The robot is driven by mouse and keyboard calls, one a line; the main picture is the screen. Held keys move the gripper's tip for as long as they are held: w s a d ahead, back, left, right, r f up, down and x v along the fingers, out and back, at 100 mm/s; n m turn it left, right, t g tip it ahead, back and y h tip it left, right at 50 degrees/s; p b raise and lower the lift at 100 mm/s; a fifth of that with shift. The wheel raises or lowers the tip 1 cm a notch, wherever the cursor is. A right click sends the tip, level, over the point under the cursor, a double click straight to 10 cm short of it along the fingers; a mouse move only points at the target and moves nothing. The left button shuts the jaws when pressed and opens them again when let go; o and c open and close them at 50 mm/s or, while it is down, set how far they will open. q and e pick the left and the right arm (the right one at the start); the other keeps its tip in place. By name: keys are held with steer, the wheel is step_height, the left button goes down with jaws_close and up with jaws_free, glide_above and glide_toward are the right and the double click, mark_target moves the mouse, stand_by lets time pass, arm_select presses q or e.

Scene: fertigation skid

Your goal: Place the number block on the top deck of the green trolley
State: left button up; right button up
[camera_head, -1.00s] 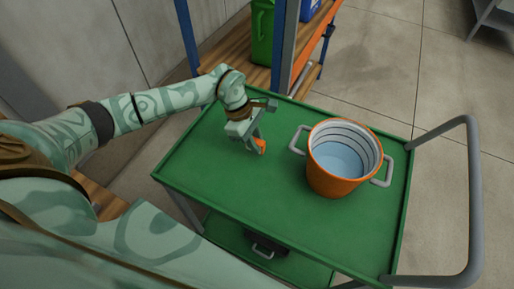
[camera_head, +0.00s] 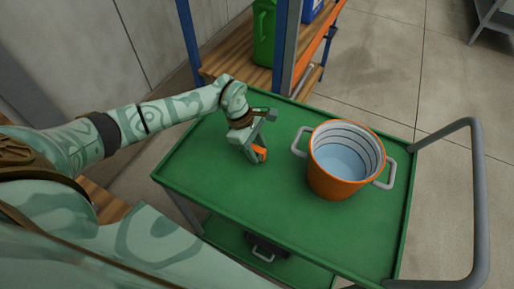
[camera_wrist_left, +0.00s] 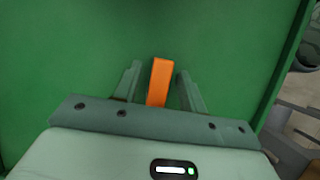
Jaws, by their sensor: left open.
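The number block (camera_head: 260,153) is a small orange block on the top deck of the green trolley (camera_head: 240,195), left of the orange bucket. In the left wrist view the orange block (camera_wrist_left: 159,82) stands between the two fingers, with a gap on each side. My left gripper (camera_head: 255,154) is open around it, low over the deck. In the left wrist view its two fingers (camera_wrist_left: 158,86) are spread and do not touch the block. The gripper partly hides the block in the head view. My right gripper is not in view.
An orange bucket (camera_head: 334,184) with grey handles and a pale blue inside stands on the right of the deck. A grey push handle (camera_head: 478,200) rises at the right end. A shelf with a green container (camera_head: 264,35) stands behind. The front of the deck is clear.

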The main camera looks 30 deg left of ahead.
arm_select(q)
steer(key=p+v, duration=0.2)
steer(key=v, duration=0.9)
steer(key=shift+r, duration=0.4)
steer(key=shift+a, duration=0.1)
